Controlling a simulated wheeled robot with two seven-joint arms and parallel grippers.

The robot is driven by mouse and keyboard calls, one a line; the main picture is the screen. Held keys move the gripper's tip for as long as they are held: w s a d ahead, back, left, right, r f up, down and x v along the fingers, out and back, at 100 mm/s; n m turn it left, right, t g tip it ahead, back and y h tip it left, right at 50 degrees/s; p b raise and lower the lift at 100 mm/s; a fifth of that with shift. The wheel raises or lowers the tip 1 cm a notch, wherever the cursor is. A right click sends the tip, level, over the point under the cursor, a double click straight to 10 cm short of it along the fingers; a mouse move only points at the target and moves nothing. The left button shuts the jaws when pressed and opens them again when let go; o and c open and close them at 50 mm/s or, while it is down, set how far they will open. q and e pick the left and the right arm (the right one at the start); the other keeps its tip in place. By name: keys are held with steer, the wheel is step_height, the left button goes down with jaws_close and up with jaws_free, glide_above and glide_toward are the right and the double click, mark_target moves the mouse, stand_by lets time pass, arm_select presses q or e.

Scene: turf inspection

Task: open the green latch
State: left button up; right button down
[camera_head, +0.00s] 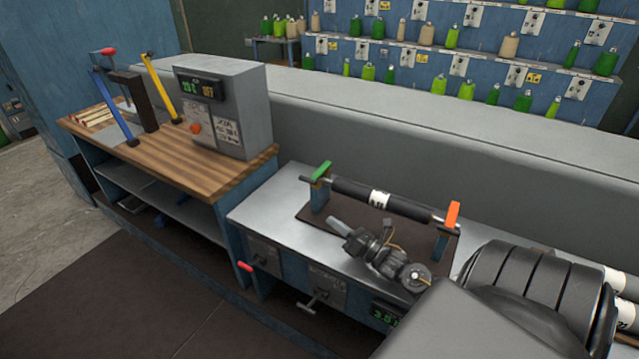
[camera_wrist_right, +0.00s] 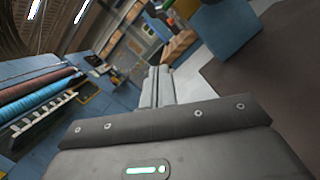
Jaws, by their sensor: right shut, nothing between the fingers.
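The green latch (camera_head: 321,171) sits on top of the blue bracket (camera_head: 319,195) at the left end of a black roller (camera_head: 385,197) in the head view. My left gripper is not in view.
An orange latch (camera_head: 453,214) stands at the roller's right end. A wooden-topped bench (camera_head: 215,170) holds a grey box with a display (camera_head: 223,110) and blue and yellow levers. A long grey wall (camera_head: 420,135) runs behind. The metal tabletop (camera_head: 270,212) left of the bracket is clear.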

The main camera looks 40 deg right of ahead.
mark_target(319, 173)
steer(key=w+r+p, duration=0.1)
steer(key=w+r, duration=0.4)
steer(key=w, duration=0.5)
steer(key=shift+d+r+p, duration=0.15)
steer(key=shift+d+p, duration=0.1)
steer(key=shift+p, duration=0.15)
steer(key=shift+w, duration=0.1)
steer(key=shift+r, duration=0.1)
